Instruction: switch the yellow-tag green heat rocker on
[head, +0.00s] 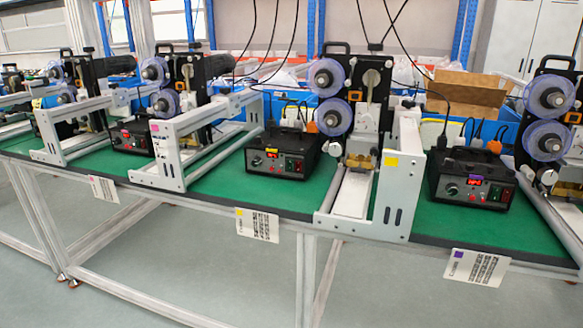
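The yellow-tag control box (256,171) is a black box with a handle on the green table, left of the middle. Its front has a knob at left, a lit red display (272,155), a small yellow tag (271,150) and small switches at right. The green heat rocker (298,166) is at the right of that panel; it is too small to tell whether it is on or off. Yellow tags also show on the white side plate (391,161) and on the hanging label sheet (258,225). My gripper is not in view.
A purple-tag control box (473,205) stands at right and a pink-tag one (131,139) at left, both similar. White frames and coders with purple reels (326,77) stand between them. Cables hang from above. The floor (400,300) in front is clear.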

